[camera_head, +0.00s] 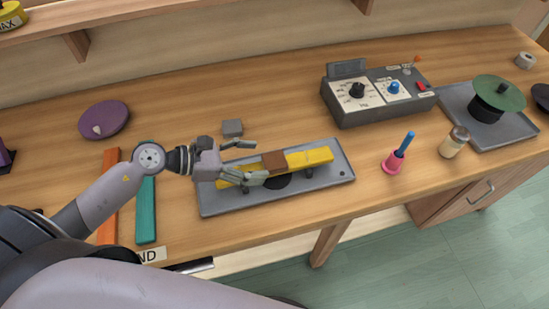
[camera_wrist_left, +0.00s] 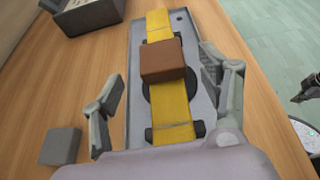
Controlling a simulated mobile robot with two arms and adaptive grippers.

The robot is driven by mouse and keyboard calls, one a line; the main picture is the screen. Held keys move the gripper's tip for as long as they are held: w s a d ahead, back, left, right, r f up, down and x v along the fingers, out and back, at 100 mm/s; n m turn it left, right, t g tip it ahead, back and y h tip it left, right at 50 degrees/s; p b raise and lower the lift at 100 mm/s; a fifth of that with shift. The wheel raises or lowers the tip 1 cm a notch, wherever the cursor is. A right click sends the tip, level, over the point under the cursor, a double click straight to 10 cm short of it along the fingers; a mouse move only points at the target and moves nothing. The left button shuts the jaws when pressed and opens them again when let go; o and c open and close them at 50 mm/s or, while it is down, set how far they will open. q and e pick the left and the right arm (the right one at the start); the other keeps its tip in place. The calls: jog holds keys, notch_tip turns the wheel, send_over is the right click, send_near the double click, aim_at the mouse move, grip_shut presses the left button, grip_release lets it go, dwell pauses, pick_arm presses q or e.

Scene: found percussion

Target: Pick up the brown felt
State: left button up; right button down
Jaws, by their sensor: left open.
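The brown felt (camera_head: 274,162) is a small brown block-like piece lying across the middle of a yellow bar (camera_head: 318,156). The bar rests on a grey tray (camera_head: 340,177) over a dark round pad. My left gripper (camera_head: 257,161) is open, its fingers on either side of the bar, just left of the felt in the head view. In the left wrist view the felt (camera_wrist_left: 162,60) is ahead, between the spread fingers and apart from both. A dark part at the right edge of the wrist view looks like my right gripper (camera_wrist_left: 305,90), cut off by the frame.
A small grey block (camera_head: 232,127) sits behind the tray, close to my left gripper. A control box (camera_head: 380,112) stands behind right. A pink holder (camera_head: 394,163) with a blue handle and a jar (camera_head: 454,142) stand right. Teal (camera_head: 146,210) and orange (camera_head: 108,195) bars lie left.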

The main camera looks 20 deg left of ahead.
aim_at(272, 160)
pick_arm(q)
jog(key=x, duration=0.1)
jog(key=p+x, duration=0.1)
jog(key=x, duration=0.1)
jog(key=shift+w+d+r+p, duration=0.2)
jog(key=shift+d+p, duration=0.15)
jog(key=shift+d, duration=0.05)
jog(key=shift+w+d+f, duration=0.2)
jog(key=shift+d+f, duration=0.05)
jog(key=c, duration=0.9)
